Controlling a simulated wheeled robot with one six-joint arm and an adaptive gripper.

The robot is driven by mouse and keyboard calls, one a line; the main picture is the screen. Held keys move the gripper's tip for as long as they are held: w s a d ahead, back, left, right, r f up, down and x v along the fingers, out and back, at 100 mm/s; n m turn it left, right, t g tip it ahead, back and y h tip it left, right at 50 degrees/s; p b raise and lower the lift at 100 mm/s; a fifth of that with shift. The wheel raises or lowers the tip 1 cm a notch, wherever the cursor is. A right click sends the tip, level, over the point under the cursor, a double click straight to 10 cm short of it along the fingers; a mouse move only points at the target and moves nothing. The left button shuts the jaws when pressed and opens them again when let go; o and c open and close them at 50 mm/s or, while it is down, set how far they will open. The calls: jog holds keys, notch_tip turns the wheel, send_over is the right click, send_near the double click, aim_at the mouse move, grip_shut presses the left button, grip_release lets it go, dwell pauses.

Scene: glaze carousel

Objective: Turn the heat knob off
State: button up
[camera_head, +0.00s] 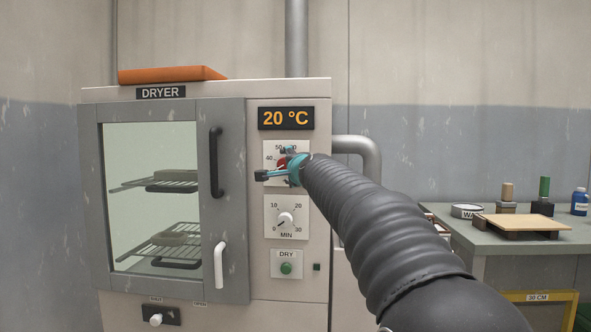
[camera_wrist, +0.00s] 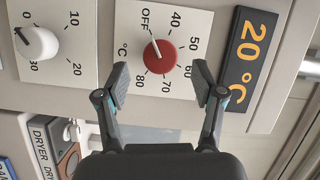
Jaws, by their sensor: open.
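The red heat knob (camera_wrist: 159,57) sits on a white dial plate in the wrist view. Its white pointer line points towards the OFF mark (camera_wrist: 146,18). My gripper (camera_wrist: 161,72) is open in front of the dial, with one finger to each side of the knob; no contact shows. In the head view my gripper (camera_head: 276,167) is at the upper dial and hides most of the knob (camera_head: 282,161). The dryer's display (camera_head: 286,118) reads 20 °C.
Below the heat dial are the white MIN knob (camera_head: 286,219), pointing near 0, and the green DRY button (camera_head: 286,268). The dryer door (camera_head: 233,200) is shut, with a black handle (camera_head: 216,162). A worktable (camera_head: 500,240) with jars stands at the right.

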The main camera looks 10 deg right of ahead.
jog(key=s, duration=0.7)
jog(key=shift+d, duration=0.25)
jog(key=s+a+f+n+g+y, duration=0.1)
jog(key=s+a+f+n+g, duration=0.2)
jog(key=f, duration=0.7)
jog(key=s+a+f+n+g+y, duration=0.1)
jog(key=s+f+n+g, duration=0.4)
jog(key=f, duration=0.4)
jog(key=s+d+f+n+g+h, duration=0.1)
jog(key=s+f, duration=0.4)
jog(key=s, duration=0.6)
jog(key=s+d+f+n+g+h, duration=0.1)
jog(key=s+f+n, duration=0.2)
jog(key=s+f, duration=0.3)
jog(key=s+d+f+n+g+h, duration=0.1)
jog(key=s+f, duration=0.5)
jog(key=s, duration=0.9)
jog(key=shift+s+d+f+n+g, duration=0.2)
jog(key=shift+s+n+g, duration=0.25)
jog(key=shift+n, duration=0.65)
